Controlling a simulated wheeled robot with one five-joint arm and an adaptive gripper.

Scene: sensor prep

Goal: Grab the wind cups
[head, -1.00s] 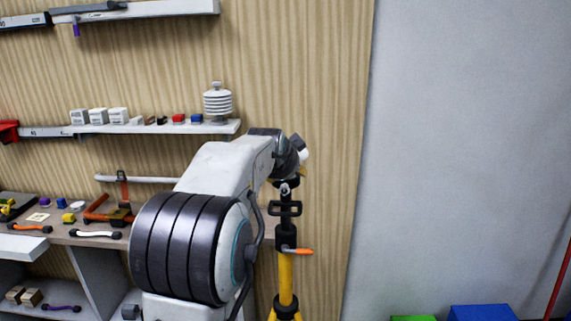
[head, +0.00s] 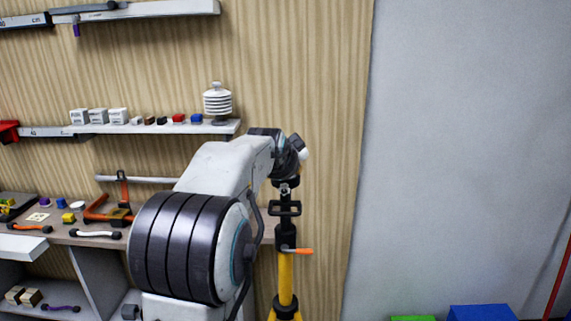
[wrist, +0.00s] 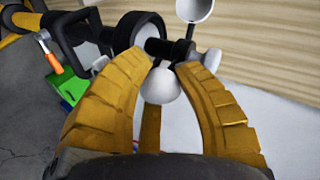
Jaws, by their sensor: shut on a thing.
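The wind cups (wrist: 160,86) show in the wrist view as small white and grey cups on a dark hub. One cup hangs between the fingers, one stands above, and one is at the right fingertip. My gripper (wrist: 168,62) is shut on the wind cups, its yellow ribbed fingers on either side of the hub. The hub appears in line with the black top of a yellow tripod (head: 286,278); whether they are joined is unclear. In the head view my arm hides the fingers, and a bit of white shows at the tripod top.
A workbench (head: 150,236) with tools stands left, below a shelf (head: 160,128) holding small boxes and a white ribbed shield (head: 217,103). Green (head: 413,318) and blue (head: 482,312) boxes are low at right. The area before the grey wall is open.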

